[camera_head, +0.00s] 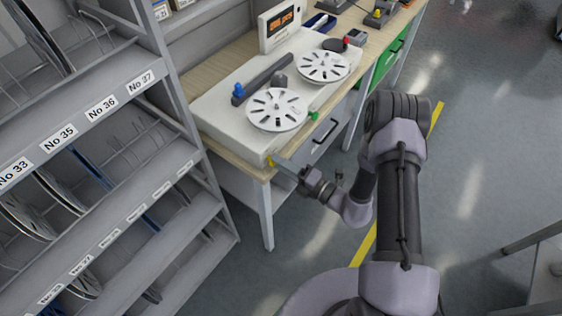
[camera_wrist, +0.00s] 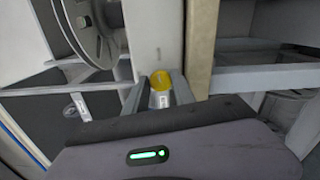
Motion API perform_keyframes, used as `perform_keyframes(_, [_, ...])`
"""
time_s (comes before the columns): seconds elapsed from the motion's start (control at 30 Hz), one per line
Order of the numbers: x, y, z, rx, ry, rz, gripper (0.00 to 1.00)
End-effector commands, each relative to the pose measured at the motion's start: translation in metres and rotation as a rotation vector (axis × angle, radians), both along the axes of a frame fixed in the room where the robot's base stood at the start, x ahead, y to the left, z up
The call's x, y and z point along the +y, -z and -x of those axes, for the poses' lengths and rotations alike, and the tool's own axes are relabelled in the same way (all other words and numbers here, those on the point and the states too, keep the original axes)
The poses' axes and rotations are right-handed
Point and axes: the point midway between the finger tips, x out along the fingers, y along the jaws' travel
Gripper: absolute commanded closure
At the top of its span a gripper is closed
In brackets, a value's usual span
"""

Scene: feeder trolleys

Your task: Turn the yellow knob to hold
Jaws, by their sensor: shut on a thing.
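The yellow knob (camera_wrist: 161,80) sits on the pale side face of the reel machine (camera_wrist: 157,30), between my gripper's two fingers in the wrist view. In the head view the knob (camera_head: 270,160) is a small yellow spot at the machine's front corner, just above the bench edge. My gripper (camera_head: 277,162) reaches it from the right, its fingertips at the knob. In the wrist view my gripper (camera_wrist: 159,84) is shut on the knob. The knob's pointer and the setting marks are too small to read.
Two white slotted reels (camera_head: 277,110) (camera_head: 323,67) lie on the machine, with a green knob (camera_head: 313,116) at its near edge. A grey shelf rack (camera_head: 75,100) with numbered labels stands close on the left. A display box (camera_head: 281,25) stands behind.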

Motion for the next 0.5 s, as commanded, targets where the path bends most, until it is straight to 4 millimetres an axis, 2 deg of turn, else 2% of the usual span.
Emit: perform_keyframes(0.5, [0.0000, 0.0011, 0.0003, 0.135, -0.001, -0.104, 1.00])
